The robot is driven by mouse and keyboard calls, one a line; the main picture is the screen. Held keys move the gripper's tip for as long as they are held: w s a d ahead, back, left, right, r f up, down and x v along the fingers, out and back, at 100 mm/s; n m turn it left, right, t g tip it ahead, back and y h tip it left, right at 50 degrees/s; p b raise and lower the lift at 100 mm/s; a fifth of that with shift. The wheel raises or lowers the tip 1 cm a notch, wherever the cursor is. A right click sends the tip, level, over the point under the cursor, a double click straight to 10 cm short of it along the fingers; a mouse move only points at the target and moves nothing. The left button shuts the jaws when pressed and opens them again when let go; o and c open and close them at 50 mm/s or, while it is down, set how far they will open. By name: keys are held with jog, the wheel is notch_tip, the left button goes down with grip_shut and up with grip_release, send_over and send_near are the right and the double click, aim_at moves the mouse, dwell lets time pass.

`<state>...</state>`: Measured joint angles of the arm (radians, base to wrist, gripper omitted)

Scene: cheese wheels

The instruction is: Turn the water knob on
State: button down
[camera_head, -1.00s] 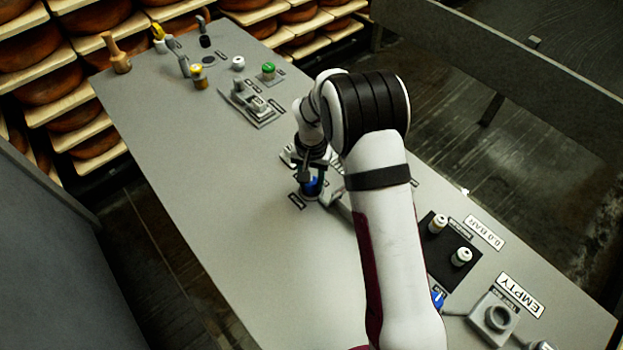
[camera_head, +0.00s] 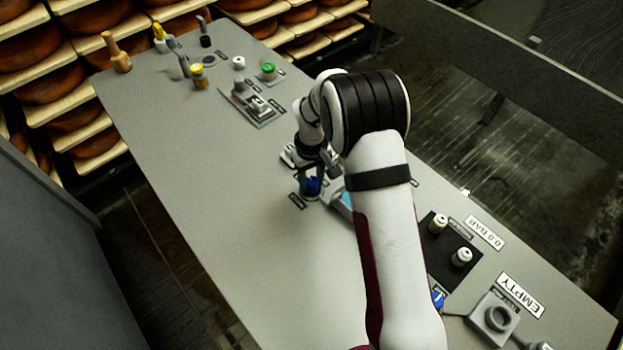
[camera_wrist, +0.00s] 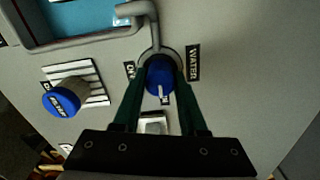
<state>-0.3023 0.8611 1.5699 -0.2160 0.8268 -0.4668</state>
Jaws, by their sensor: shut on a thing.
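The blue water knob (camera_wrist: 158,78) is in the middle of the wrist view, beside the WATER label (camera_wrist: 193,62). It also shows in the head view (camera_head: 314,186), partly covered by my gripper. My gripper (camera_wrist: 158,66) has one dark green finger on each side of the knob and is shut on it. A pale mark on the knob points towards the wrist. An ON label (camera_wrist: 129,70) is left of the knob; another small label below it is partly hidden. A grey spout (camera_wrist: 140,9) reaches over a basin (camera_wrist: 88,42) showing light blue inside.
Another blue knob (camera_wrist: 62,102) with lettering stands on a striped plate left of my gripper. In the head view, a green knob (camera_head: 268,69) and yellow-topped fitting (camera_head: 199,78) stand farther back. The table's left-middle surface (camera_head: 225,190) is clear.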

aim_at(311, 180)
jog(key=shift+n, duration=0.3)
dwell(0.4)
jog(key=shift+c, duration=2.2)
grip_release()
notch_tip(311, 180, up, 16)
jog(key=shift+f, duration=0.1)
